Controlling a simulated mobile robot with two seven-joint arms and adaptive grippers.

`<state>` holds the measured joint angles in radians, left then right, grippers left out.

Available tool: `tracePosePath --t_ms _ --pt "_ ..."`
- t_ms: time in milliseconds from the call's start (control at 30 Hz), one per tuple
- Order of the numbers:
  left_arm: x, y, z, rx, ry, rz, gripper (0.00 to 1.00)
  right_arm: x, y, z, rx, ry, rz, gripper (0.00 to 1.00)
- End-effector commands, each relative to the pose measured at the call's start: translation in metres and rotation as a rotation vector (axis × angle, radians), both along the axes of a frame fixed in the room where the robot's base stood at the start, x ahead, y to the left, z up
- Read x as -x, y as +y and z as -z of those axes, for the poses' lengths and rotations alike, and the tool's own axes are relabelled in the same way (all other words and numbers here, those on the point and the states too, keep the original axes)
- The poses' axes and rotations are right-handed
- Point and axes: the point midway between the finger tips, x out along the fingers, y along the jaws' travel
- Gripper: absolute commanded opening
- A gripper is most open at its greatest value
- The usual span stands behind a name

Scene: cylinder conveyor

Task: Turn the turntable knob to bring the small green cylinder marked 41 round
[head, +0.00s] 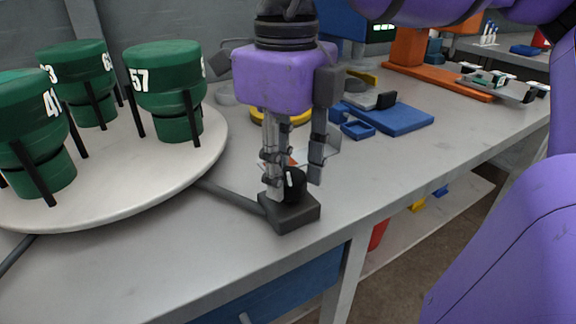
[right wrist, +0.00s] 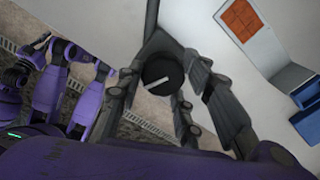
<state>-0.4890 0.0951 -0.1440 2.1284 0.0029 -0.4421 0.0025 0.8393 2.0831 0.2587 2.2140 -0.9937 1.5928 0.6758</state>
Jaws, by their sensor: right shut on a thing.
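The round white turntable (head: 150,185) is at the left of the head view. The green cylinder marked 41 (head: 40,165) stands on it at the left, partly cut by the picture edge. The black knob (head: 293,183) with a white line sits on a dark box (head: 293,212) near the table's front edge; it also shows in the right wrist view (right wrist: 162,74). My right gripper (head: 290,186) points down over the box, its fingers shut around the knob. My left gripper is not seen in the head view.
Green cylinders marked 57 (head: 165,85) and another (head: 80,75) stand on the turntable between dark posts. A dark bar joins the knob box to the turntable. A blue tray (head: 400,118) and orange stand (head: 440,80) lie behind at the right. The table front is clear.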

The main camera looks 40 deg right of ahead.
Motion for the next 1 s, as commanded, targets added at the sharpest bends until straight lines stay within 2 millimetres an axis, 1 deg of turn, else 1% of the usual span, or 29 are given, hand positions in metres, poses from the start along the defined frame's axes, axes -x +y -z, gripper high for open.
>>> tracePosePath --t_ms 33,700,733,800,833,1000 --pt "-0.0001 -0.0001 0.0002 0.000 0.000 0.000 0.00 0.0024 0.0032 0.0023 -0.012 0.008 -0.006 0.08" --pt "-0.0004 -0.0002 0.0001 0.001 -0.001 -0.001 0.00 0.0025 0.0031 0.0027 -0.011 0.009 -0.011 0.08" --pt "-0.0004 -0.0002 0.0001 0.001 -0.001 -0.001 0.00 0.0026 0.0031 0.0027 -0.011 0.009 -0.011 0.38" --pt "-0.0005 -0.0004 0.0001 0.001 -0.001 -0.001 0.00 0.0026 0.0028 0.0026 -0.009 0.009 -0.010 0.47" --pt "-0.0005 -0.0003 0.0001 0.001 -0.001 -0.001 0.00 0.0024 0.0026 0.0025 -0.009 0.008 -0.010 0.48" --pt "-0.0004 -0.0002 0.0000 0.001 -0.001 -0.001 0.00 0.0016 0.0017 0.0015 -0.006 0.005 -0.008 0.48"
